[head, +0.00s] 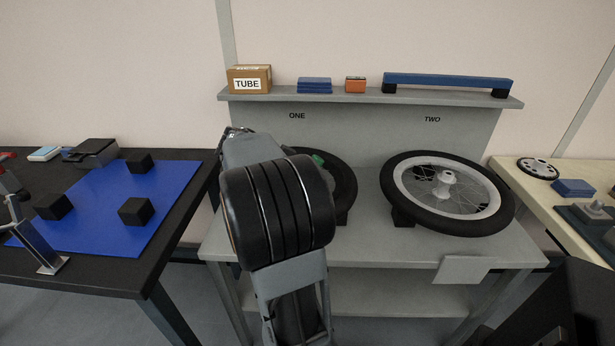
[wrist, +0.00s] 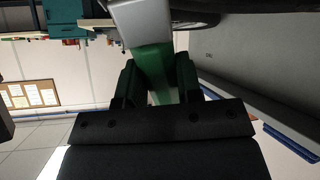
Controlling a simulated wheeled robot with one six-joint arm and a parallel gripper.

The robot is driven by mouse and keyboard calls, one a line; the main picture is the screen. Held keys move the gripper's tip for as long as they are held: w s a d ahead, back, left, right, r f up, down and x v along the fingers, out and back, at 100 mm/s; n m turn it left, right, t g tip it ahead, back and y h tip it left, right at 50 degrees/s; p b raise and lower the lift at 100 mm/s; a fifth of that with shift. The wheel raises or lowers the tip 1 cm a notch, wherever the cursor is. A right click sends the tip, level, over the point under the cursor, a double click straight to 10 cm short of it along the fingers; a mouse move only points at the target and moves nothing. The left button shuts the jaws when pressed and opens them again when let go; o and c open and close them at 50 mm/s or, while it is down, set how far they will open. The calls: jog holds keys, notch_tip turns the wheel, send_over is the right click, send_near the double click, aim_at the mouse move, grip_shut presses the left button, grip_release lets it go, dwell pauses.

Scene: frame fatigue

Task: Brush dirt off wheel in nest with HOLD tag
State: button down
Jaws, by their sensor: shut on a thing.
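Two wheels with black tyres lie in the nests of a grey stand. The wheel under ONE (head: 343,180) is mostly hidden behind my arm. The wheel under TWO (head: 447,193) shows whole, with its pale rim and hub. A blank-looking pale tag (head: 461,269) hangs at the front edge below TWO; no HOLD lettering is readable. My gripper (wrist: 158,80) is shut on a green-handled brush (wrist: 153,58) with a pale grey block at its end. A green bit of it shows over wheel ONE in the head view. Dirt and bristle contact cannot be made out.
A shelf (head: 360,98) above the nests holds a TUBE box (head: 249,79), blue and orange packs and a blue bar (head: 448,82). A dark table with a blue mat (head: 110,205) and black blocks stands left. A pale bench with a small disc (head: 538,168) stands right.

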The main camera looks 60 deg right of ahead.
jog(key=shift+w+a, duration=0.15)
jog(key=shift+w, duration=0.15)
jog(key=shift+r, duration=0.1)
jog(key=shift+r+p, duration=1.4)
jog(key=shift+r, duration=1.6)
jog(key=shift+r+p, duration=0.65)
jog(key=shift+r, duration=0.9)
